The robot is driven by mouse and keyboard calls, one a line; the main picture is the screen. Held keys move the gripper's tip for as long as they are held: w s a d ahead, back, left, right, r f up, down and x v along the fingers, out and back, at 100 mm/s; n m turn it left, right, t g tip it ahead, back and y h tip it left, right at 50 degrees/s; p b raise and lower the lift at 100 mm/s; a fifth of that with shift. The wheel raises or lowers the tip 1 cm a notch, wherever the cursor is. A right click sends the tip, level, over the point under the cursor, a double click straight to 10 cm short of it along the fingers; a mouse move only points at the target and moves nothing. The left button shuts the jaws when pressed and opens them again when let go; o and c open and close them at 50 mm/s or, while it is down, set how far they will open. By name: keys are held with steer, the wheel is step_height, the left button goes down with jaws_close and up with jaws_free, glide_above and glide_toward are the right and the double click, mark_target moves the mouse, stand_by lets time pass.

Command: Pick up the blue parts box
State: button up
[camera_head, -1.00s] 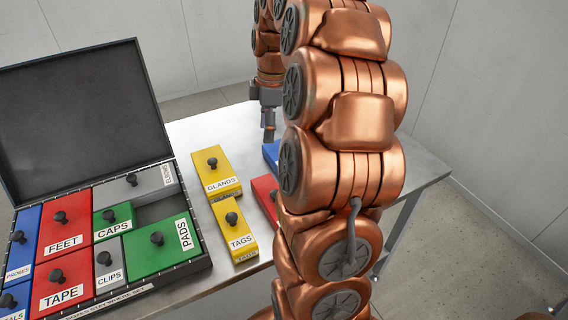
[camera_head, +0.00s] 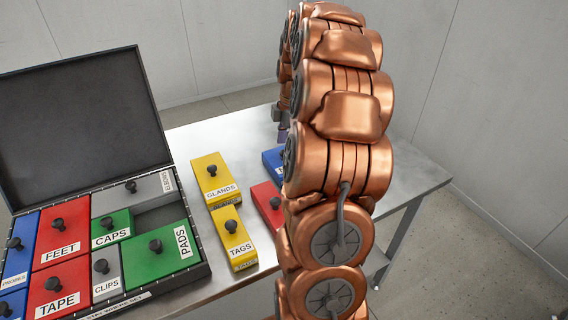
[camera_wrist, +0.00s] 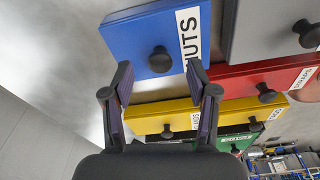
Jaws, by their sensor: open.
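The blue parts box (camera_wrist: 135,40) with a black knob (camera_wrist: 160,60) and a white label reading NUTS shows at the top of the wrist view. In the head view the blue box (camera_head: 271,158) stands on the table, partly hidden behind my arm. My gripper (camera_wrist: 159,68) is open and empty, its two fingers on either side of the knob in the wrist picture. The knob looks apart from both fingers; the exact gap is unclear. In the head view my arm covers most of my gripper. Other blue boxes (camera_head: 20,247) sit in the open case at left.
The open black case (camera_head: 190,273) holds red, green, grey and blue boxes and has one empty slot. Yellow boxes GLANDS (camera_head: 212,172) and TAGS (camera_head: 232,230) and a red box (camera_head: 264,196) stand near the blue one. The table (camera_head: 415,180) is bare at right.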

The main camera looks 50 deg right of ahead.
mark_target(284, 161)
steer(key=shift+w+a+f, duration=0.1)
steer(key=shift+a+f, duration=0.05)
steer(key=shift+f, duration=1.4)
steer(key=shift+c, duration=0.4)
jaws_close()
